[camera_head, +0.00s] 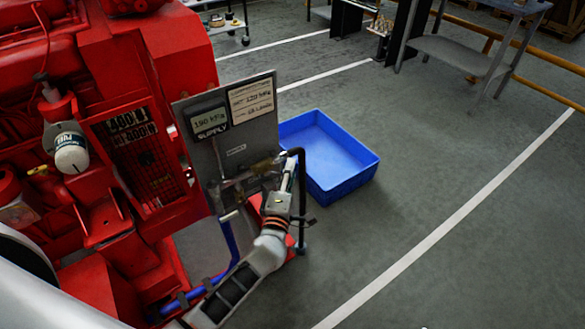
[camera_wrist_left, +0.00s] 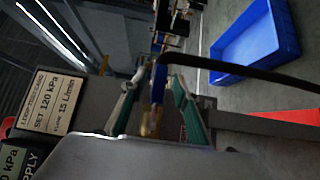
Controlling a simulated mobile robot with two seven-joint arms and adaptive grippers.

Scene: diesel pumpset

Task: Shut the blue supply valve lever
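The blue supply valve lever (camera_wrist_left: 158,84) shows in the left wrist view as a narrow blue strip, with brass (camera_wrist_left: 150,122) below it. My left gripper (camera_wrist_left: 158,78) has one finger on each side of the lever, with gaps visible between. In the head view my left gripper (camera_head: 288,175) reaches up beside the grey supply panel (camera_head: 237,158), near the brass fitting (camera_head: 264,166). There I cannot make out the lever, which the gripper seems to cover. My right gripper is in neither view.
A black bent pipe (camera_head: 301,200) stands just right of the gripper; a black bar crosses close by in the wrist view (camera_wrist_left: 235,70). The red engine (camera_head: 160,65) fills the left. A blue crate (camera_head: 345,178) stands on open floor. A blue hose (camera_head: 230,240) runs below the panel.

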